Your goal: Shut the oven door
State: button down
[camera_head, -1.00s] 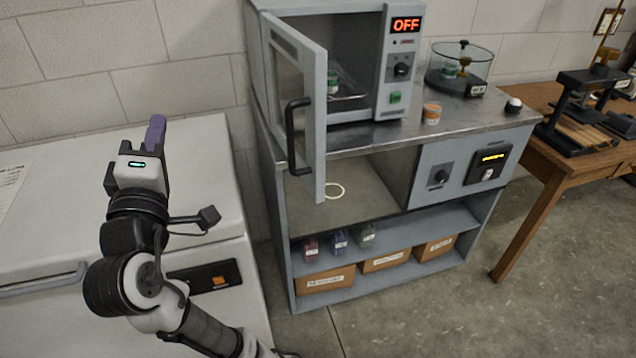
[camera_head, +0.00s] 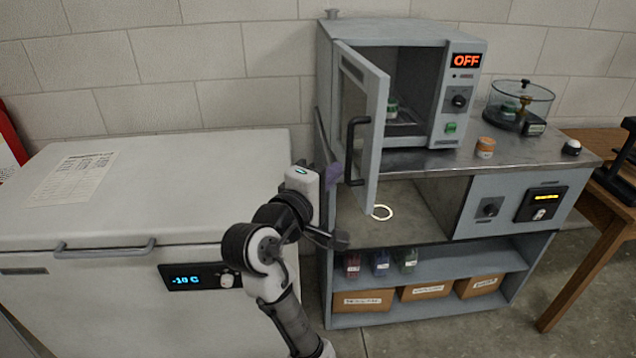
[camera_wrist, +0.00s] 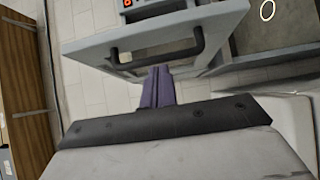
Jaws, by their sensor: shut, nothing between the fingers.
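The oven (camera_head: 460,110) is a grey box on the metal-topped bench, with a red OFF display. Its door (camera_head: 376,115) is hinged at the left and stands wide open toward me, with a black bar handle (camera_head: 352,150).
A white chest freezer (camera_head: 140,190) reading -10 C fills the left. Coloured bottles and boxes (camera_head: 425,290) sit on the lower shelves. A wooden table (camera_head: 590,260) is at right.

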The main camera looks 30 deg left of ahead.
aim_at(368, 157)
jog(key=w+d, duration=0.1)
jog(key=w, duration=0.1)
jog(key=w+d+p, duration=0.1)
jog(key=shift+w+d, duration=0.1)
jog(key=shift+w, duration=0.25)
jog(key=shift+w+d, duration=0.45)
jog(key=shift+d, duration=0.05)
jog(key=shift+d, duration=0.1)
